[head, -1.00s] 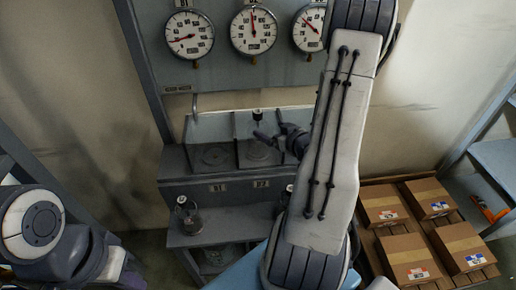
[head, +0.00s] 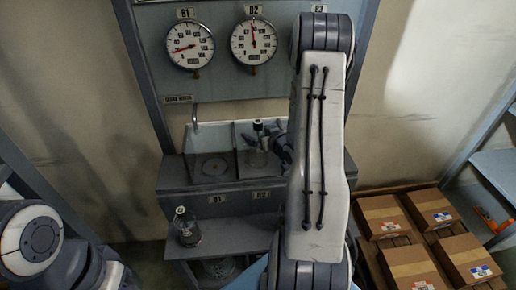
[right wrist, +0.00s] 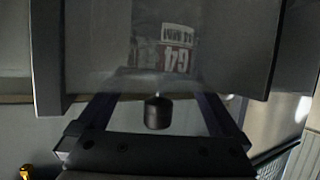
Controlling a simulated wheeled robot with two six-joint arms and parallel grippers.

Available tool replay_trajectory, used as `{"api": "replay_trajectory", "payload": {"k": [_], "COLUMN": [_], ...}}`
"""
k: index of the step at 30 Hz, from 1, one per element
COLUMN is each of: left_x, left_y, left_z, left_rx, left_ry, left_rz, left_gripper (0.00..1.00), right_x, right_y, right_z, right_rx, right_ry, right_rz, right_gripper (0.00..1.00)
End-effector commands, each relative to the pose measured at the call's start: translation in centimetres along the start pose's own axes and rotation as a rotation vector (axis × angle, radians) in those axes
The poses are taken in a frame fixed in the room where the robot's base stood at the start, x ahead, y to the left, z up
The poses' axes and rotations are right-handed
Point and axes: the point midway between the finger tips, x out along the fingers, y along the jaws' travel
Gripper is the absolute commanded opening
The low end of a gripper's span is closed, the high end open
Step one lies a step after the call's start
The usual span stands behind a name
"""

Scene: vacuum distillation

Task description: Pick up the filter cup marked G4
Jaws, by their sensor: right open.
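The filter cup (head: 257,158) stands in the right-hand bay of the grey bench, with a black knob on top. In the right wrist view the black knob (right wrist: 158,112) lies between my spread fingers, with a gap on both sides. A red and white G4 label (right wrist: 178,60) shows upside down beyond it. My right gripper (head: 267,133) is open around or just beside the knob; it also shows in the right wrist view (right wrist: 160,125). The cup's body is partly hidden in the head view. My left gripper is out of view; only part of my left arm shows.
The left bay (head: 215,165) holds a round plate and has no cup. A black-capped glass vessel (head: 186,228) stands on the lower shelf. Gauges (head: 190,45) hang on the panel behind. Cardboard boxes (head: 383,216) lie on a pallet at right.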

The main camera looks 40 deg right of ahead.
Motion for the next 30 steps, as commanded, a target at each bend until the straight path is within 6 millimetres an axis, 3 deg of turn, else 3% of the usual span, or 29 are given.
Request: {"api": "replay_trajectory", "payload": {"k": [7, 15, 25, 30], "left_x": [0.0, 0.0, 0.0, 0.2], "left_y": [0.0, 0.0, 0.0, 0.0], "left_z": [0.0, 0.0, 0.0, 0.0], "left_rx": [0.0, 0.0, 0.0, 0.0], "left_ry": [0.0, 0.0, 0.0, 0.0], "left_rz": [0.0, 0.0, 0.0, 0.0], "left_gripper": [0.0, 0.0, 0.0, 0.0], "right_x": [0.2, 0.2, 0.1, -0.3], "right_y": [0.0, 0.0, 0.1, 0.1], "right_z": [0.1, 0.1, -0.4, -1.6], "right_rx": [0.0, 0.0, -0.002, -0.005], "right_ry": [0.0, 0.0, 0.005, 0.008], "right_rz": [0.0, 0.0, 0.001, 0.0], "right_gripper": [1.0, 0.0, 0.0, 0.0]}}
